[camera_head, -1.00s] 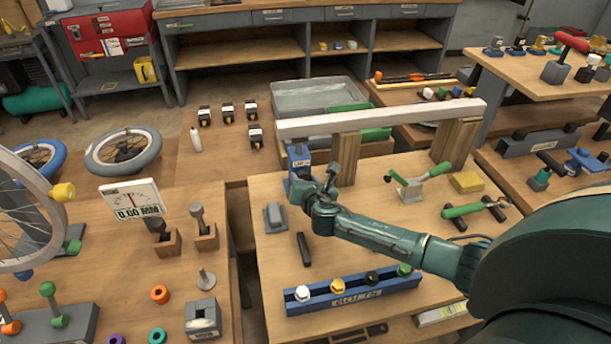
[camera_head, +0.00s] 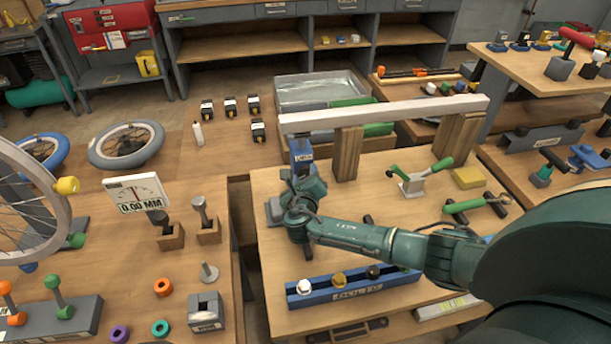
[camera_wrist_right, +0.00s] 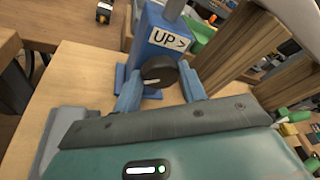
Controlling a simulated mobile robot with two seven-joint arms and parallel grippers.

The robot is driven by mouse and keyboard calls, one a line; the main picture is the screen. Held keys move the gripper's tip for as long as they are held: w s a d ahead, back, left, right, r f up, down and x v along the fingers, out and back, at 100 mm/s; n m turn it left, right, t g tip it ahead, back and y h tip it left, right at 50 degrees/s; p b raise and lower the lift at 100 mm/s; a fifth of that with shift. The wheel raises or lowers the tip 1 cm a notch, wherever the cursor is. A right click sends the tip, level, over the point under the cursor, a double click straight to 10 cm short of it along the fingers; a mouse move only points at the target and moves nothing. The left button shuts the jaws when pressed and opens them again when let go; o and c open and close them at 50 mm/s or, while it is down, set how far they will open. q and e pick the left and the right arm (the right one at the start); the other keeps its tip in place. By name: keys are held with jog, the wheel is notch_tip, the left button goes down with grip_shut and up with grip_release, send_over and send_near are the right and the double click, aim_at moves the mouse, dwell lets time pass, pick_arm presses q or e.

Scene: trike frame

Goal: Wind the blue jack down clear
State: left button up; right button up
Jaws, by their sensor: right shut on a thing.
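The blue jack (camera_head: 301,151) stands at the left end of the white beam (camera_head: 385,113), its upper part showing. In the right wrist view the jack (camera_wrist_right: 153,32) has an "UP >" label and a grey ram above it. My right gripper (camera_head: 302,178) covers the lower jack in the head view. Its two blue fingers (camera_wrist_right: 160,86) are shut on the jack's black knob (camera_wrist_right: 158,70). Whether the ram touches the beam cannot be told. My left gripper is not in view.
Two wooden supports (camera_head: 348,154) stand under the beam. A dial sign (camera_head: 137,193) reading 0.00 MM stands on the left bench. A blue rack of coloured knobs (camera_head: 355,288) lies in front of my right arm. A green-handled clamp (camera_head: 413,184) sits to the right.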

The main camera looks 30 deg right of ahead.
jog(key=n+h, duration=0.1)
jog(key=n, duration=0.3)
jog(key=shift+a+f+n+t+h, duration=0.1)
jog(key=shift+f+n+t+h, duration=0.05)
jog(key=shift+n+t+h, duration=0.2)
jog(key=n+t, duration=0.1)
jog(key=n, duration=0.1)
jog(key=n+t+h, duration=0.1)
jog(key=n, duration=0.2)
jog(key=shift+f+n, duration=0.15)
jog(key=shift+n, duration=0.1)
dwell(0.3)
jog(key=o, duration=1)
